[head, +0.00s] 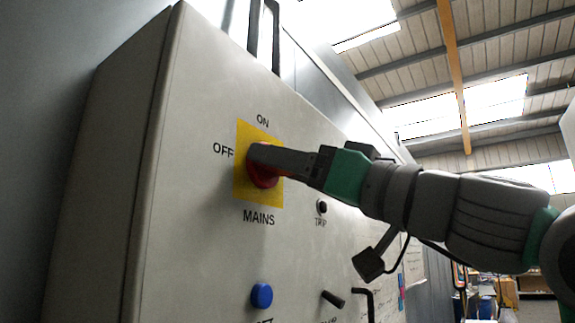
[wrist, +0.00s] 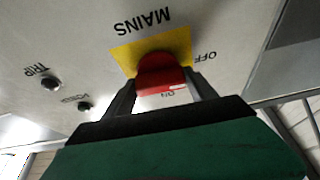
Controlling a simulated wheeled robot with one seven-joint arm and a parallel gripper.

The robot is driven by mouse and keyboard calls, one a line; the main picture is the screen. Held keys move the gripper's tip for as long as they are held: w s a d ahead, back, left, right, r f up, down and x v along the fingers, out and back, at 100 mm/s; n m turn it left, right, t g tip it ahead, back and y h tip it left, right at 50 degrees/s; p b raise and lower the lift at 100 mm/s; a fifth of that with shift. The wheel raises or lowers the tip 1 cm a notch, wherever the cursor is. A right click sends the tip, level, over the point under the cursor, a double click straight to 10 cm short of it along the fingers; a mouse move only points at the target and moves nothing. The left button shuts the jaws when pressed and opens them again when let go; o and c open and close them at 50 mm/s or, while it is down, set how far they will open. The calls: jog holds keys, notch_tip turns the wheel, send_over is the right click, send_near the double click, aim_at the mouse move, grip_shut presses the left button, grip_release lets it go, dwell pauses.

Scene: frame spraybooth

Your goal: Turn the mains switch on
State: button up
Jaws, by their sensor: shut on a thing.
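The mains switch (head: 264,178) is a red rotary knob on a yellow plate on the grey cabinet's front. ON is printed above it, OFF to its left and MAINS below. My gripper (head: 256,156) reaches in from the right and is shut on the knob, hiding much of it. In the wrist view, where the lettering is upside down, the red knob (wrist: 160,75) sits between my two fingers. A small white mark shows on the knob's grip, toward the right. I cannot tell for sure whether it points at OFF or ON.
A dark TRIP lamp or button (head: 321,207) lies right of the switch. A blue button (head: 261,296) is below, with a black lever (head: 332,298) and a black bent handle (head: 368,300) to its right. Black pipes (head: 265,35) rise behind the cabinet's top.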

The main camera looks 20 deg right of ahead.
jog(key=m+h, duration=0.1)
jog(key=m, duration=0.2)
jog(key=m+t+h, duration=0.1)
jog(key=m+h, duration=0.1)
jog(key=m, duration=0.1)
jog(key=shift+r+m, duration=0.1)
jog(key=shift+m, duration=0.2)
jog(key=shift+s+a+r+m+g+h+p, duration=0.1)
jog(key=shift+m+g+h+p, duration=0.2)
jog(key=shift+m+h+p, duration=1.5)
jog(key=shift+r+m+g+h+p, duration=0.25)
jog(key=shift+m+p, duration=0.5)
jog(key=shift+m, duration=2.45)
jog(key=shift+s+a+f+m+g+h+p, duration=0.1)
jog(key=shift+m+g+h+p, duration=0.25)
jog(key=shift+m+h+p, duration=1.45)
jog(key=shift+m+y+b, duration=0.5)
jog(key=shift+m+y, duration=0.4)
jog(key=shift+y, duration=0.05)
jog(key=o, duration=1.4)
jog(key=shift+c, duration=0.2)
jog(key=shift+d, duration=0.1)
